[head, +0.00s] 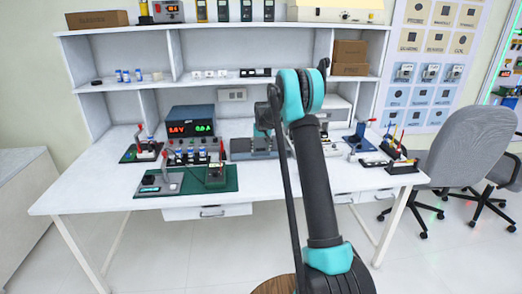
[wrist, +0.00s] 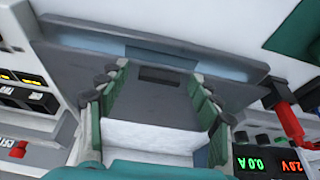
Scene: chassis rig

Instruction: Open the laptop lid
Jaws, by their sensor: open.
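The laptop is a dark grey, flat, wide body (head: 243,148) on the desk, right of the power supply in the head view. It spans the wrist view as a grey slab (wrist: 75,50) with pale blue strips along one long side. How far its lid is raised I cannot tell. My gripper (wrist: 158,88) is open, its two green-grey fingers apart over the laptop with nothing held between them. In the head view my gripper (head: 268,128) is above the laptop and partly hidden by my arm. Contact with the laptop cannot be told.
A power supply (head: 191,124) with red and green digits stands left of the laptop. Clamps and tools (head: 398,160) are on the right. A shelf (head: 215,83) rises behind. White desk surface (head: 280,180) shows in front.

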